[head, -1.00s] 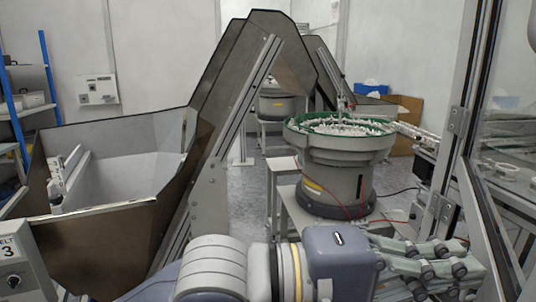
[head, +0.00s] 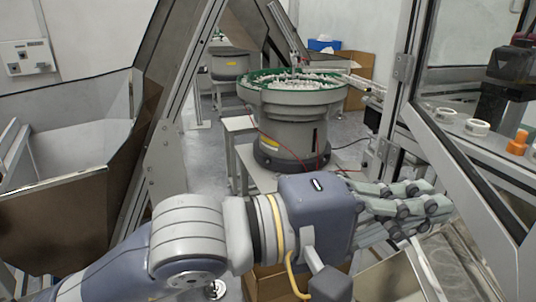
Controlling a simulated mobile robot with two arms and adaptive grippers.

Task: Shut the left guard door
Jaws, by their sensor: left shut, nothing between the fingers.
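The left guard door is a clear panel in a grey metal frame (head: 470,172) at the right of the head view. It stands swung out at an angle from a hinged upright post (head: 404,70). My left gripper (head: 440,205) is shut and empty. Its fingers point right, in front of the door's lower frame in the picture; I cannot tell whether they touch it. My right gripper is not in view.
A bowl feeder with a green rim (head: 290,100) stands behind my left arm. A hopper (head: 60,160) with a sloped conveyor is at the left. An orange part (head: 518,143) and white rings (head: 476,127) show through the door panel. A cardboard box (head: 268,284) is below my arm.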

